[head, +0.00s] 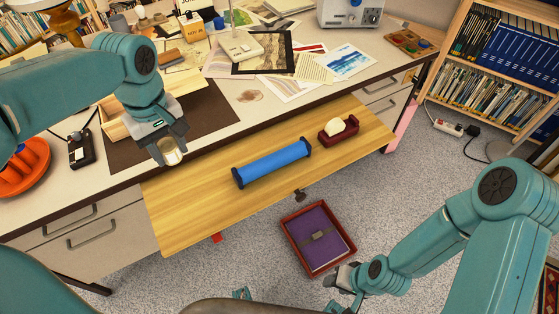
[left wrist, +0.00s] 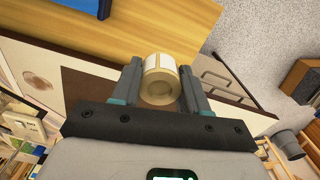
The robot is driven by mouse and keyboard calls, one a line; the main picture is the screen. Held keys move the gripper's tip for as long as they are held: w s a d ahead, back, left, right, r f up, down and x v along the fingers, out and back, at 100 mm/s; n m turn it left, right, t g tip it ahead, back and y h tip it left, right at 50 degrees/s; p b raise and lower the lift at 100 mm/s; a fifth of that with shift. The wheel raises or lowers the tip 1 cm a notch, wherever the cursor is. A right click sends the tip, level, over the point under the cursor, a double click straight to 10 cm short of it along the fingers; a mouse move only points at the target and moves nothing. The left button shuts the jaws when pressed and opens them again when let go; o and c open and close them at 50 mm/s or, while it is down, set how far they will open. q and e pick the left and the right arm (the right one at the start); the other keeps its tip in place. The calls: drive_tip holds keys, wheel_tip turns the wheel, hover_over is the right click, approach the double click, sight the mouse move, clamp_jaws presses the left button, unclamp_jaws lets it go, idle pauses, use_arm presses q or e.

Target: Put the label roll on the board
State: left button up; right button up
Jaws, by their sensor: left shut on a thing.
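The label roll (head: 172,157) is a small white and tan ring. My left gripper (head: 170,150) is shut on it and holds it near the front edge of the desk, close to the left end of the board. In the left wrist view the roll (left wrist: 160,82) sits between the two fingers. The board (head: 200,208) is a yellow wooden pull-out leaf at the desk front. It also shows in the left wrist view (left wrist: 170,25). My right gripper (head: 343,278) is low at the right, beside a red tray on the floor; its finger opening is unclear.
On the board lie a blue roller (head: 272,162) and a dark red tape dispenser (head: 338,130). The board's left part is clear. A red tray (head: 291,225) with a purple item stands on the floor. Papers (head: 290,85), a wooden tray and an orange bowl (head: 25,168) occupy the desk.

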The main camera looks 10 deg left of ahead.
sight(201, 202)
use_arm(q)
drive_tip(key=shift+d, duration=0.15)
drive_tip(key=shift+d+r+m, duration=0.2)
drive_tip(key=shift+d+m, duration=0.1)
drive_tip(key=shift+d, duration=0.15)
drive_tip(key=shift+a+f, duration=0.1)
drive_tip(key=shift+f, duration=0.15)
wheel_tip(201, 202, down, 20)
drive_tip(key=b, duration=0.4)
drive_tip(key=shift+w+r, duration=0.15)
drive_tip(key=shift+r, duration=0.1)
